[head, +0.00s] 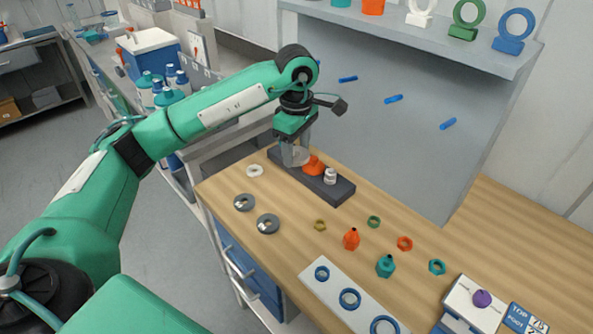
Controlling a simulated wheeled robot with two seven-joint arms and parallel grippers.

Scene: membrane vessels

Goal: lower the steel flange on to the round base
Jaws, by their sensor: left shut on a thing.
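My left gripper (295,149) points down over the left part of a dark block (342,191) on the wooden bench. It is shut on a pale grey, round-looking piece (295,157), which may be the steel flange. The fingers partly hide this piece, and I cannot tell whether it touches anything below. No round base shows clearly under it. An orange part (313,166) and a small white ribbed part (330,176) stand on the block just to its right. My right gripper is not in view.
Orange (351,239) and teal (386,266) bottle-like parts and several nuts lie in front. A white plate (335,300) bears blue rings. A shelf (420,42) overhangs behind.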

